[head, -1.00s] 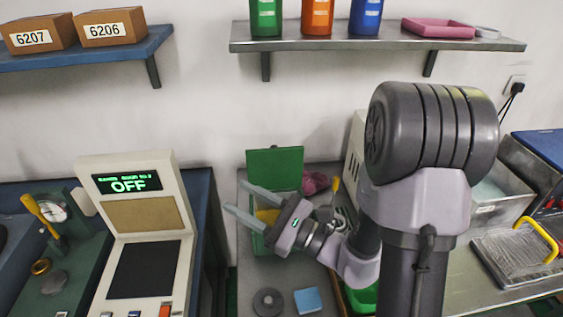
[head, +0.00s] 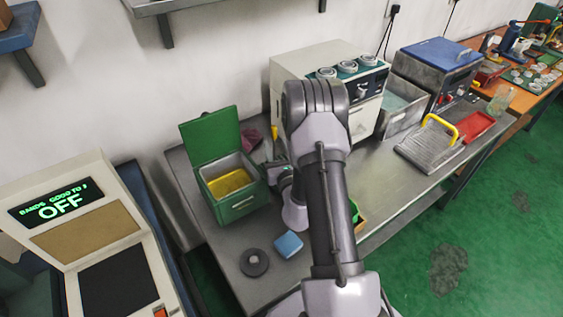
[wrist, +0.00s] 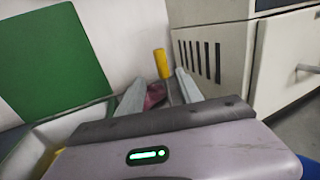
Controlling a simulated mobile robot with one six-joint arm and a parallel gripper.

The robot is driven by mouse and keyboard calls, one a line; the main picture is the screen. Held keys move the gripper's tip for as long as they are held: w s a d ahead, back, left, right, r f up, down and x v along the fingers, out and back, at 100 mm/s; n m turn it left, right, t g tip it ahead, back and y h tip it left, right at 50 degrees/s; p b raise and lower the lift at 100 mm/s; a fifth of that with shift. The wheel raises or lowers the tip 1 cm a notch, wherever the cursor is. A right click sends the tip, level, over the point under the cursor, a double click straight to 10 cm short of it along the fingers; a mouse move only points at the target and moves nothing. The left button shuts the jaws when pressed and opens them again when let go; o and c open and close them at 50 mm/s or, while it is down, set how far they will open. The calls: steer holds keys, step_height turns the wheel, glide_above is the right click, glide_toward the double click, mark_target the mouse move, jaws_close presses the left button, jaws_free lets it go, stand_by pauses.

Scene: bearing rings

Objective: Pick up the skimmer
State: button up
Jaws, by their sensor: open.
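A yellow handle (head: 275,132) stands upright at the back of the steel bench, near a crumpled pink cloth; it looks like the skimmer's handle, but its lower end is hidden. In the wrist view the yellow handle (wrist: 162,63) rises between my two fingertips and seems to be beyond them, with a thin grey shaft below it. My gripper (wrist: 160,92) is open and empty, with its fingers apart on either side of the handle's line. In the head view my arm hides most of the gripper.
An open green box (head: 236,205) with yellow contents stands left of my gripper. A cream machine (head: 300,66) stands close on the right. A blue block (head: 288,244) and a dark ring (head: 254,262) lie in front. A yellow-handled grey tray (head: 425,150) lies farther right.

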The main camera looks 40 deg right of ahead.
mark_target(275, 137)
steer(key=x, duration=0.1)
steer(key=b+x, duration=0.1)
steer(key=x, duration=0.3)
steer(key=shift+w+d+r, duration=0.1)
steer(key=shift+d+r, duration=0.05)
steer(key=shift+d, duration=0.2)
jaws_close()
stand_by(0.9)
